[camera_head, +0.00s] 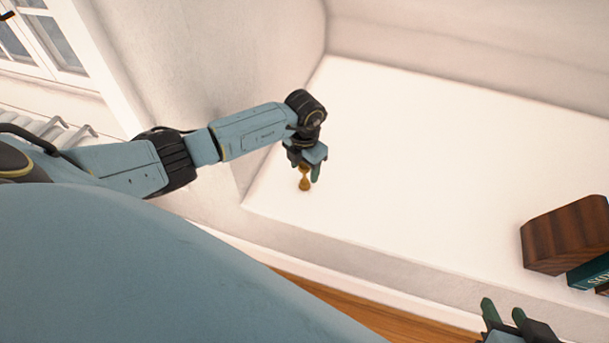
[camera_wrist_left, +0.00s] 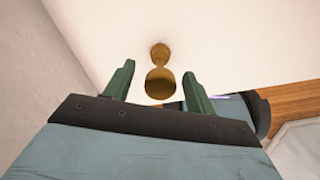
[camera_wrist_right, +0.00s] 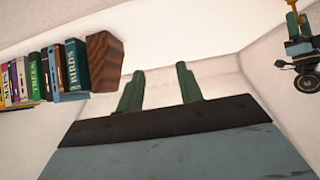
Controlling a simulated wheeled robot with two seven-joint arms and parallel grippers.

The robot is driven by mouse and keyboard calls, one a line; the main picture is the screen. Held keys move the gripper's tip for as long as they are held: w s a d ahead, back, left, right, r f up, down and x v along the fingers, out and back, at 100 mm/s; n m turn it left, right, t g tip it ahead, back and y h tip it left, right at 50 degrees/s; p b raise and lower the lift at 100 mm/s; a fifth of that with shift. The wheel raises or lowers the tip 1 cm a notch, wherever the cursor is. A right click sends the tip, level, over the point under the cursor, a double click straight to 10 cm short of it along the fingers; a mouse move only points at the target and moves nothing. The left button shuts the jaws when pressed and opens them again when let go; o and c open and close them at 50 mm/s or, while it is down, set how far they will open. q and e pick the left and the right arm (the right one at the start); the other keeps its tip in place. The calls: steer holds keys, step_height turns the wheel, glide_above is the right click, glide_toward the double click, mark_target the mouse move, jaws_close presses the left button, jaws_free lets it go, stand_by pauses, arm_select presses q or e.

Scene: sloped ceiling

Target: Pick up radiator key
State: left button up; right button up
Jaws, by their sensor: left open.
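The radiator key (camera_head: 304,184) is a small brass-coloured piece on the white ledge, near its left front corner. It also shows in the left wrist view (camera_wrist_left: 159,80), with a wide rounded end toward me and a narrower end beyond. My left gripper (camera_head: 309,171) is right at the key in the head view and partly covers it. In the left wrist view its green fingers are open, one on each side of the key, with gaps visible. My right gripper (camera_head: 502,312) is low at the right, with its fingers apart and nothing between them.
A dark wooden block (camera_head: 565,235) stands at the ledge's right, beside books (camera_head: 590,272). A wall rises left of the ledge. The ledge's middle is clear.

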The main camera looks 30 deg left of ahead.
arm_select(q)
step_height(320, 180, down, 2)
steer(key=shift+f+b, duration=0.1)
steer(key=shift+b, duration=0.75)
steer(key=c, duration=1.1)
arm_select(e)
steer(key=w+a+r+t+y, duration=0.1)
steer(key=w+a+r+t, duration=0.1)
steer(key=w+r+t, duration=0.2)
step_height(320, 180, up, 3)
steer(key=shift+a+r+t+y, duration=0.15)
steer(key=shift+a+t+y, duration=0.2)
steer(key=shift+t, duration=0.45)
